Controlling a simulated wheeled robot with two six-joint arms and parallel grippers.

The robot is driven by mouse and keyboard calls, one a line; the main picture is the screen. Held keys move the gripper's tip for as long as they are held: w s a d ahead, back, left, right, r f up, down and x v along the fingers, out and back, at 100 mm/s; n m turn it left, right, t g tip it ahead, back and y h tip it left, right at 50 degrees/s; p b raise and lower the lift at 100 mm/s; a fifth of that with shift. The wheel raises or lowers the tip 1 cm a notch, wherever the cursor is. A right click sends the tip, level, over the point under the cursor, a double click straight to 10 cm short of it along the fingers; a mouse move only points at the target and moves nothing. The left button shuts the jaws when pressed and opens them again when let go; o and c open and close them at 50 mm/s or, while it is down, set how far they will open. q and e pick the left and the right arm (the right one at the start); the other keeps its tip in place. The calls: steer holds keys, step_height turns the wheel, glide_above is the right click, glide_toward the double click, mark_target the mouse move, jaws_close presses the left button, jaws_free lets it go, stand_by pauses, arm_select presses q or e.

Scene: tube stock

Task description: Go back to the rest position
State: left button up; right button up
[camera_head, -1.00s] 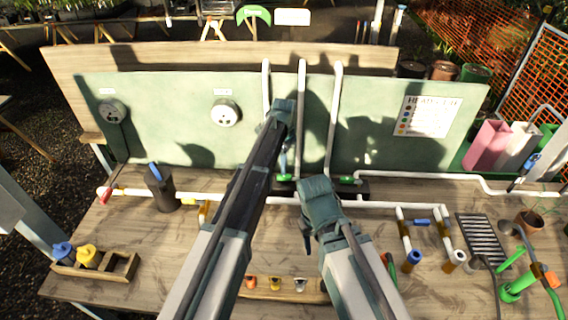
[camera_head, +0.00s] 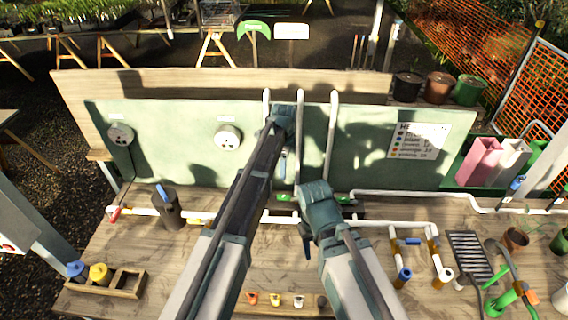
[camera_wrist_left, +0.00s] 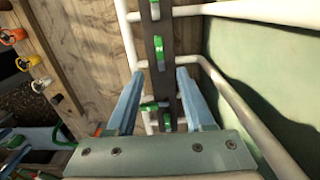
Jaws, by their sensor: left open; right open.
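My left gripper (camera_head: 283,165) is the higher one, in front of the green board among the upright white pipes. In the left wrist view, its two blue fingers (camera_wrist_left: 160,88) are spread apart with nothing held between them. A dark bar with green valves (camera_wrist_left: 158,50) shows beyond and between the fingers; I cannot tell the exact gap. My right gripper (camera_head: 307,246) is lower, above the middle of the wooden bench (camera_head: 120,245). Its fingers are mostly hidden by its own wrist, and no object shows in it.
White pipes (camera_head: 430,194) run along the bench and up the green board (camera_head: 380,125). A dark cup (camera_head: 167,212) stands at left, near a wooden rack (camera_head: 125,288) with bottles. A grate (camera_head: 470,255) and a green tool (camera_head: 500,302) lie at right. Bare bench shows at left.

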arm_select(q)
steer(key=s+f+n+b, duration=0.4)
steer(key=s, duration=0.6)
steer(key=s+f+n+b, duration=0.4)
steer(key=s+n, duration=0.1)
steer(key=s, duration=0.6)
steer(key=s+a+f+n+y+b, duration=0.1)
steer(key=s+f+n+b, duration=0.3)
steer(key=s, duration=0.6)
steer(key=shift+s+n, duration=0.2)
steer(key=shift+n, duration=0.5)
